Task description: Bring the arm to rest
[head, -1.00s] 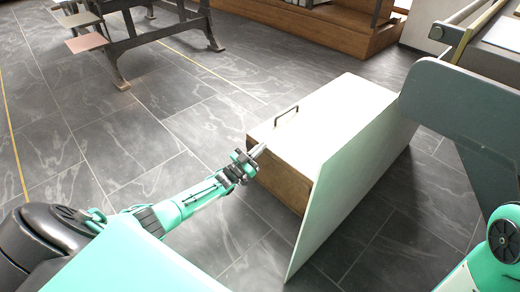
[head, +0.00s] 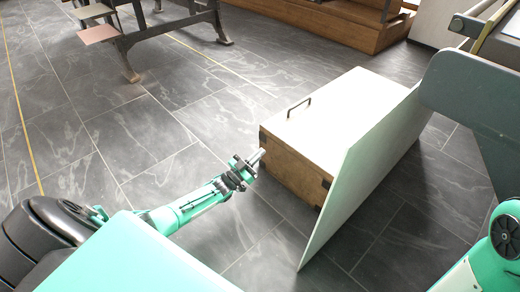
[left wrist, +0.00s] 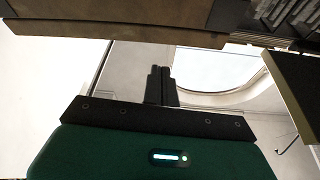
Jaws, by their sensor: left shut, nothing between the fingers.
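My left arm (head: 190,205) reaches in from the left in the head view. Its gripper (head: 259,157) is shut and empty, with its tip at the left corner of a wooden chest (head: 292,168) in the picture. I cannot tell whether it touches the chest. In the left wrist view the two dark fingers (left wrist: 161,86) stand together with nothing between them. A green part of my right arm (head: 503,240) shows at the right edge, but its gripper is out of view.
The chest has a pale top with a dark handle (head: 299,107). A thin white panel (head: 365,175) stands against its right side. A grey machine frame (head: 470,95) is at the right. A dark metal stand (head: 165,30) is at the back left. The tiled floor (head: 120,130) at left is clear.

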